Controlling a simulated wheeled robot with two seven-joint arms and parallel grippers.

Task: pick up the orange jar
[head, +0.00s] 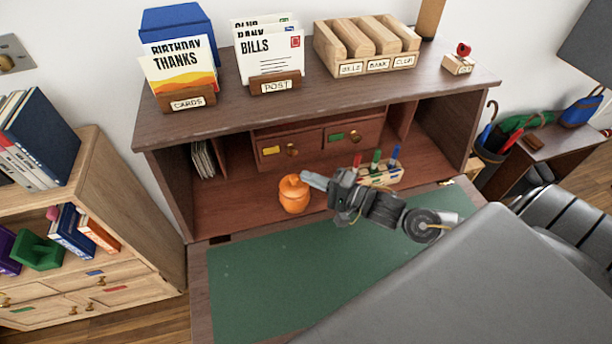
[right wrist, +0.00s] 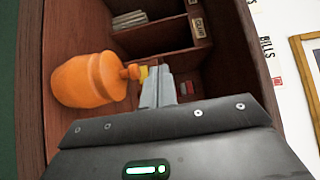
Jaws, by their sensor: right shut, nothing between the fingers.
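The orange jar (head: 294,195) stands upright on the wooden floor of the desk's open compartment, with a knobbed lid on top. It also shows in the right wrist view (right wrist: 88,80), lying sideways in that picture, with its knob toward the fingers. My right gripper (head: 308,179) reaches in from the right, its fingertips close beside the jar's lid. In the right wrist view the fingers (right wrist: 157,87) are together, with nothing between them. Whether they touch the knob I cannot tell. My left gripper is not in view.
Behind the jar are small drawers (head: 318,144). A pen holder (head: 382,173) stands right of it, behind my arm. The desk top (head: 225,110) overhangs the compartment and bears card and file holders. The green desk mat (head: 270,280) in front is clear at left.

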